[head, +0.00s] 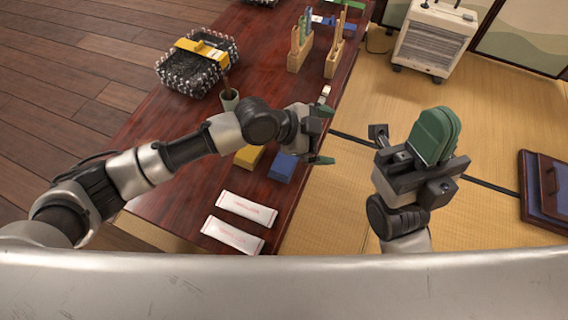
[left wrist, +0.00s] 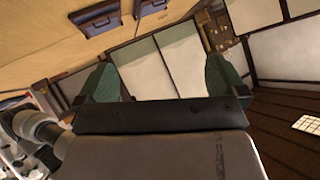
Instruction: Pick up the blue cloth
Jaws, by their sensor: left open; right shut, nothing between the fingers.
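The blue cloth (head: 283,167) looks like a small folded blue block on the dark red table, beside a similar yellow folded cloth (head: 248,157). My left arm passes just above them and hides part of their far side. My left gripper (head: 323,136) is open and empty, above the table's right edge, to the upper right of the blue cloth. In the left wrist view its green fingertips (left wrist: 162,82) stand wide apart with nothing between them; the blue cloth does not show there. My right gripper (head: 435,134) is shut and empty, over the tatami, right of the table.
Two white packets (head: 240,221) lie at the table's near end. A dark wire basket (head: 198,62), a small cup (head: 229,99) and wooden racks (head: 301,50) stand farther back. A white heater (head: 435,38) stands on the tatami. Dark blue flat cases (head: 546,187) lie at the right.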

